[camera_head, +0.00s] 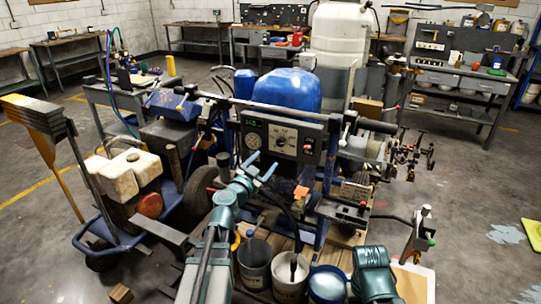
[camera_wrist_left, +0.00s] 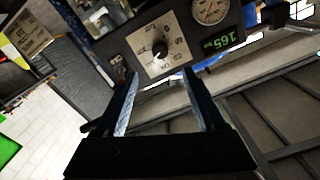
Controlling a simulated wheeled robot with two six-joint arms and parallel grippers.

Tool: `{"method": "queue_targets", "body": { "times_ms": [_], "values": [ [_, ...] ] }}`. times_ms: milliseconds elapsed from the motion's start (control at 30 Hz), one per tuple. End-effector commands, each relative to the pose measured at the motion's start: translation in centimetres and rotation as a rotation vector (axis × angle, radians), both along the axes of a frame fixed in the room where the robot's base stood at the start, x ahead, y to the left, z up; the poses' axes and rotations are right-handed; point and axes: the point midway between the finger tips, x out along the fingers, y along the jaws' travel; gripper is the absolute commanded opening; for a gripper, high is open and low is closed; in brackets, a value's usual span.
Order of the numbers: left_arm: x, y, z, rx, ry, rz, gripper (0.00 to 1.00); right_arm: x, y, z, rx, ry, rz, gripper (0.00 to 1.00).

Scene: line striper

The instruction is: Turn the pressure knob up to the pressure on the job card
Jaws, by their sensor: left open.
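The pressure knob (camera_head: 281,141) is a small dark knob on a pale dial plate in the machine's grey control panel (camera_head: 308,130). In the left wrist view the knob (camera_wrist_left: 160,48) sits just beyond my fingertips, roughly centred between them, with a white mark on it. A round gauge (camera_wrist_left: 210,10) and a green display (camera_wrist_left: 222,43), seeming to read 165, are beside the dial. My left gripper (camera_head: 264,171) is open and empty in front of the panel, and shows in the wrist view (camera_wrist_left: 160,73). My right gripper is not in view. I cannot identify the job card.
A blue tank (camera_head: 287,89) stands behind the panel. A cart with a stained white can (camera_head: 132,174) is at the left. Workbenches line the back walls. A handlebar runs close above the panel.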

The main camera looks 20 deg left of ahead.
Motion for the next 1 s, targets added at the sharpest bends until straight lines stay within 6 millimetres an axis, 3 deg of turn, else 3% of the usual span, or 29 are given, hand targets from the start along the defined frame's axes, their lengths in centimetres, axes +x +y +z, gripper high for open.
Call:
{"method": "queue_targets", "body": {
  "times_ms": [200, 767, 867, 967, 1000],
  "values": [
    [-2.1, 0.1, 0.0, 0.0, 0.0, 0.0, 0.72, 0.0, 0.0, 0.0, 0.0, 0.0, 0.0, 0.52],
    [-2.2, 0.1, 0.0, 0.0, 0.001, -0.003, 0.72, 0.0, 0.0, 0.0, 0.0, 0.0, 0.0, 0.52],
    [-2.1, -1.5, -0.2, -0.007, 0.016, -0.041, 0.72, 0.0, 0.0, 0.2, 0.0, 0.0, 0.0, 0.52],
    [-2.0, -5.8, -0.9, -0.03, 0.072, -0.153, 0.72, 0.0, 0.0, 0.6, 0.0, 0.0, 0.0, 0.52],
    [-2.2, -8.3, -1.4, -0.044, 0.112, -0.214, 0.72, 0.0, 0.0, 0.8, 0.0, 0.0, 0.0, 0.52]
  ]
}}
